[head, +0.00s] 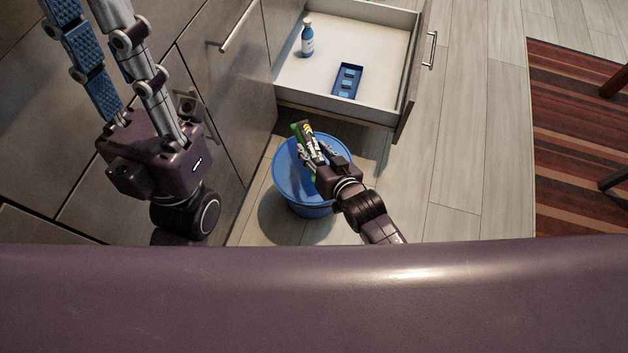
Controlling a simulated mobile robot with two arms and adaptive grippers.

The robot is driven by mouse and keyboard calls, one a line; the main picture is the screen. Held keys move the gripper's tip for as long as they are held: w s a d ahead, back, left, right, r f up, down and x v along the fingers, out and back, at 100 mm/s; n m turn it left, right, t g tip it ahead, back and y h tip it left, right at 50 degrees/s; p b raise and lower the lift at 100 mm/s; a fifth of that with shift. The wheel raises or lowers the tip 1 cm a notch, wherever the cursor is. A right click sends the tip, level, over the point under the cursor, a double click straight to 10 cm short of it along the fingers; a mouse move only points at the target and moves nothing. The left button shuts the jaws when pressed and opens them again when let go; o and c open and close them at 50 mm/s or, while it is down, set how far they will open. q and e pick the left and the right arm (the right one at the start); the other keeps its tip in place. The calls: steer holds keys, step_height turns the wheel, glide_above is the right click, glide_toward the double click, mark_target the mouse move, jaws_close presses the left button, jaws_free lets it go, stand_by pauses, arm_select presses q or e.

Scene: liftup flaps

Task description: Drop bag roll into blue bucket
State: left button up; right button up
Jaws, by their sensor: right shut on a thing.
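The bag roll (308,143) is a dark roll with a green edge and yellow and white print. My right gripper (312,155) is shut on it and holds it over the blue bucket (288,185). The bucket stands on the floor below the open drawer, and the gripper and roll hide part of its opening. The roll's height above the rim is hard to tell. My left gripper (88,20) is large and close at the upper left, its fingers pointing up and cut off by the picture's edge, so its opening is unclear.
An open white drawer (300,85) above the bucket holds a blue-and-white bottle (307,38) and a blue tray (346,80). Grey cabinet fronts (215,90) stand at left. Wooden floor (475,150) is clear at right, up to a striped rug (570,150).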

steer(key=shift+r, duration=0.1)
steer(key=o, duration=1.4)
steer(key=v, duration=1.2)
